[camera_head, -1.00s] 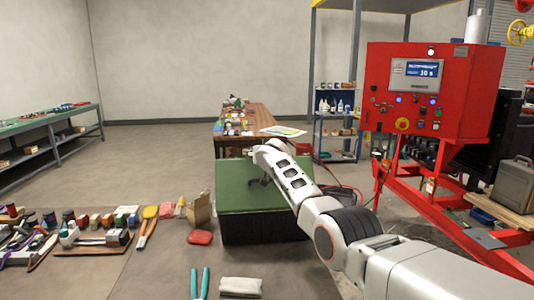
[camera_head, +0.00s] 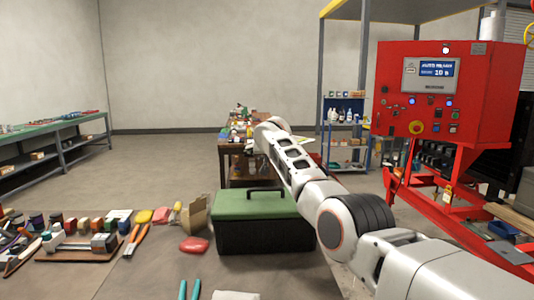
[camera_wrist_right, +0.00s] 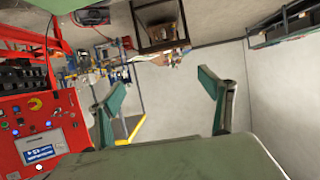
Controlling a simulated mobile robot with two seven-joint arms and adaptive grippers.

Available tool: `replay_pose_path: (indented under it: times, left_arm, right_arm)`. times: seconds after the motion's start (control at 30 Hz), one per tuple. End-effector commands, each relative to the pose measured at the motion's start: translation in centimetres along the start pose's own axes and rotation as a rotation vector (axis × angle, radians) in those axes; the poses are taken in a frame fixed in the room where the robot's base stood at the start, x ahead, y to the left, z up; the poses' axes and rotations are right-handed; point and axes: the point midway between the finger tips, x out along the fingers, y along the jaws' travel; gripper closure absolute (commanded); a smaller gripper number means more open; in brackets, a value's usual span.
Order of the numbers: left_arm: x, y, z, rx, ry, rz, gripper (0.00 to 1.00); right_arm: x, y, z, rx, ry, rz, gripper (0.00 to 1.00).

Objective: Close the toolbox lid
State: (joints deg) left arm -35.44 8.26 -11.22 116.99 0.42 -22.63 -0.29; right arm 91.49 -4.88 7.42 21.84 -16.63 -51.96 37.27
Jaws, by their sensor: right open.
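My left gripper is not in view.
A red control panel (camera_head: 448,92) on a red frame stands at the right. A wooden table (camera_head: 237,163) stands behind.

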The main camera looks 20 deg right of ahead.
Motion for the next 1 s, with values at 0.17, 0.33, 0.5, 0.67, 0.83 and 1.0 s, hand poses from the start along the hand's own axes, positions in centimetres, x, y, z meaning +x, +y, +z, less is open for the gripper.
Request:
replay_pose_path:
  times: [0.17, 0.33, 0.5, 0.67, 0.83, 1.0]
  left_arm:
    - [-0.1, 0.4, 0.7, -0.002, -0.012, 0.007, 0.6]
    - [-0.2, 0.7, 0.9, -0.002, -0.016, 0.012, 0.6]
    - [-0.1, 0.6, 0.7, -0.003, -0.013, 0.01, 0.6]
    - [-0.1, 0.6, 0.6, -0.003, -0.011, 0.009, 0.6]
    - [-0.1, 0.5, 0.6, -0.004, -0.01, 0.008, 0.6]
    - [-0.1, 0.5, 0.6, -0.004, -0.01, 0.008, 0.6]
  right_arm:
    - [0.2, 0.0, 0.3, -0.001, -0.004, 0.0, 0.21]
    - [0.1, -0.1, 0.4, -0.001, -0.004, 0.0, 0.21]
    - [-0.3, -0.2, 0.3, -0.001, -0.002, -0.001, 0.21]
    - [-1.0, -0.4, 0.3, -0.001, -0.002, -0.003, 0.21]
    - [-1.9, -0.2, 0.4, 0.0, -0.003, -0.002, 0.21]
    - [-3.1, -0.2, 0.4, 0.0, -0.003, -0.001, 0.21]
